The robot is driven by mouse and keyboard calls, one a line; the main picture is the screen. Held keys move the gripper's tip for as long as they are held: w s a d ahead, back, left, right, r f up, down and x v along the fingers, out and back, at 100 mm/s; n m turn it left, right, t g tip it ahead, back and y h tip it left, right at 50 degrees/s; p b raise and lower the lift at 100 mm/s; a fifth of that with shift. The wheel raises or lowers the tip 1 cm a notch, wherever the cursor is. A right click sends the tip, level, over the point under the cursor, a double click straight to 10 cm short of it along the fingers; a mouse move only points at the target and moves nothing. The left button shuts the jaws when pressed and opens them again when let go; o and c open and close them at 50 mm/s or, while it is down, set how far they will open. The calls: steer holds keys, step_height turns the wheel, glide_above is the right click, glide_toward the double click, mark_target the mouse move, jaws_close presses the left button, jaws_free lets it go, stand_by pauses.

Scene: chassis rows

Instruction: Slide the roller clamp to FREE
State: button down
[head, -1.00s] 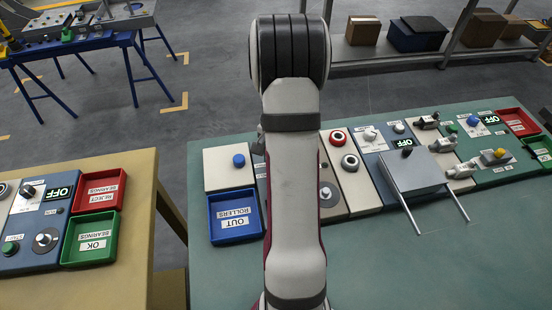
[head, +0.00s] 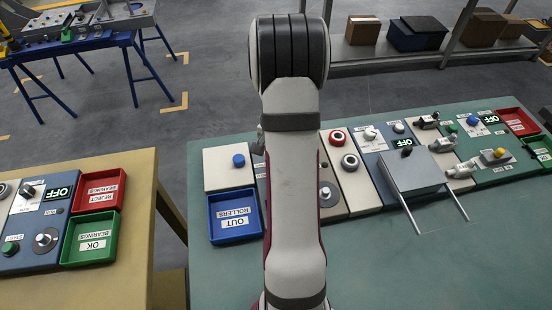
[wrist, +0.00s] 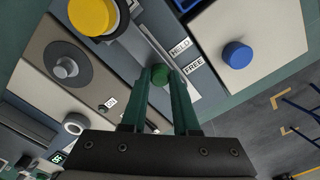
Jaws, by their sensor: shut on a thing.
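In the wrist view, the roller clamp shows as a green knob (wrist: 160,73) on a straight grey slide track. White labels HELD (wrist: 180,48) and FREE (wrist: 191,67) stand beside the track. My gripper (wrist: 161,80) has its two green fingers closed around the knob. The knob lies toward the FREE label's end of the track; its exact stop is hard to tell behind the fingers. In the head view my arm hides the clamp and the fingers.
A yellow round part (wrist: 93,14) and a grey disc with a central post (wrist: 67,67) sit on the left in the wrist view. A blue button (wrist: 237,54) stands on a pale box to the right. A blue OUT ROLLERS tray (head: 234,216) is beside my arm.

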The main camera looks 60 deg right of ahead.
stand_by(0.8)
steer(key=shift+w+d, duration=1.3)
steer(key=c, duration=0.7)
jaws_free()
steer(key=shift+o, duration=0.2)
step_height(320, 180, up, 16)
steer(key=shift+a+f, duration=0.1)
